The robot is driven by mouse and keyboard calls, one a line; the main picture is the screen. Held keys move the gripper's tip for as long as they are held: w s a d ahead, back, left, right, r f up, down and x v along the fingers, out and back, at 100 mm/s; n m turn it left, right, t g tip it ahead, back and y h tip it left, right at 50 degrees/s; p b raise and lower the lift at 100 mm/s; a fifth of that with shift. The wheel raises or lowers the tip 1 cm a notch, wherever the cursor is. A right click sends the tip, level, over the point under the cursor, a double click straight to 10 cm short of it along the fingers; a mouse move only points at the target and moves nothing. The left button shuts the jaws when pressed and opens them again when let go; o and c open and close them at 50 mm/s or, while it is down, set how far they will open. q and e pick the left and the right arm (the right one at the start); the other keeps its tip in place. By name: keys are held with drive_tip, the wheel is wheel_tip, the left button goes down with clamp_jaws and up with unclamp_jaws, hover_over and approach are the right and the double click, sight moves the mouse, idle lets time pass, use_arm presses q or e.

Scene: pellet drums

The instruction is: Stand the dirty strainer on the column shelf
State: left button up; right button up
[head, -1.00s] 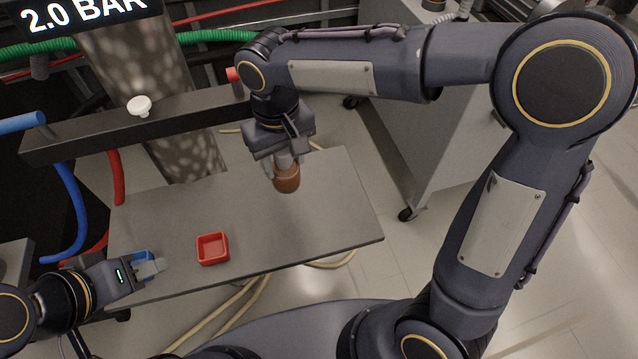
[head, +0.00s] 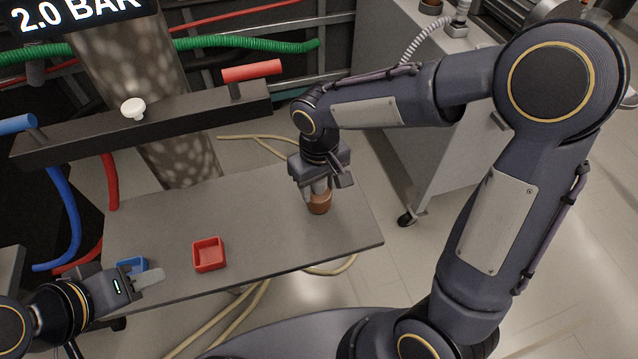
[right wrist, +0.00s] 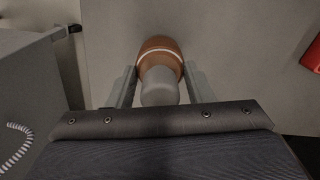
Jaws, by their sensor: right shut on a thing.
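The strainer (head: 319,204), a brown cup-like piece with a pale band and a grey top, is upright over the right part of the grey column shelf (head: 260,215). My right gripper (head: 319,190) is shut on it from above. In the right wrist view the strainer (right wrist: 160,52) sits between both fingers, its grey top toward the camera. I cannot tell whether its base touches the shelf. My left gripper (head: 150,278) is at the shelf's front left, by a blue tray (head: 132,264); its finger gap is not clear.
A red tray (head: 208,254) stands on the shelf left of the strainer. A dark manifold bar (head: 190,117) with red and blue handles crosses the column behind. A grey cabinet (head: 400,110) stands to the right, with a small brown piece (head: 431,6) on top.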

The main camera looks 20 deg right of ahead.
drive_tip(key=shift+f, duration=0.15)
drive_tip(key=o, duration=1.1)
drive_tip(key=shift+c, duration=0.2)
